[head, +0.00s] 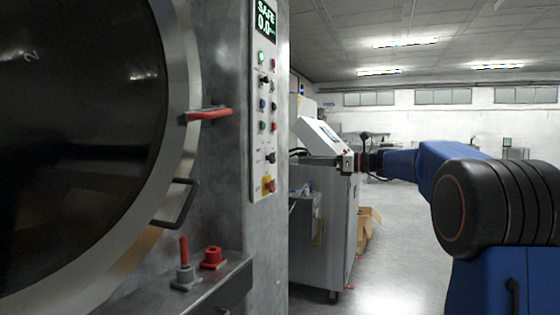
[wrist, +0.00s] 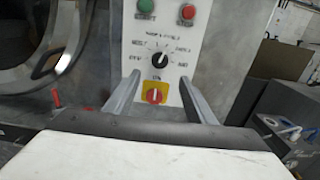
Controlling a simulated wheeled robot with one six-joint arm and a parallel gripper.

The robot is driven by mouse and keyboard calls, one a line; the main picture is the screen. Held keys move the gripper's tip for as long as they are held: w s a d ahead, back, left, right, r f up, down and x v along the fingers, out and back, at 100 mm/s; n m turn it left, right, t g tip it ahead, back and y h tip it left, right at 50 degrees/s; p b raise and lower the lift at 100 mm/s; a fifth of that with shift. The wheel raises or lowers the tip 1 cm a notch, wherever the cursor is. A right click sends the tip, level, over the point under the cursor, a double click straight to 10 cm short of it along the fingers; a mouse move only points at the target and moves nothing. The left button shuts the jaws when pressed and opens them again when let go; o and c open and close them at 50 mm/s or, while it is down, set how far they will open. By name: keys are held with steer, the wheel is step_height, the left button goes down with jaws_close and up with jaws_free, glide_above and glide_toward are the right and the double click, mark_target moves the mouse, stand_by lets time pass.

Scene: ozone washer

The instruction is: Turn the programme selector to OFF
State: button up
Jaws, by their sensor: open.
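The programme selector (wrist: 160,59) is a round black knob on the pale control panel, with several small labels around it that are too blurred to read surely. Which label it points at I cannot tell. It also shows in the head view (head: 270,157), low on the tall narrow panel. My gripper (wrist: 160,79) is open and empty, facing the panel. In the wrist view its two fingers stand left and right below the knob, apart from it. In the head view my gripper (head: 312,159) is right of the panel, with a gap between.
A red rotary switch on a yellow plate (wrist: 156,94) sits directly below the selector, between the fingers in the wrist view. Green (wrist: 145,5) and red (wrist: 187,12) buttons sit above. The round door (head: 185,70) is left; a grey cabinet (head: 325,225) stands behind my gripper.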

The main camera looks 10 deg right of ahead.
mark_target(274, 159)
steer(key=x, duration=1.1)
steer(key=shift+a, duration=0.2)
steer(key=c, duration=1)
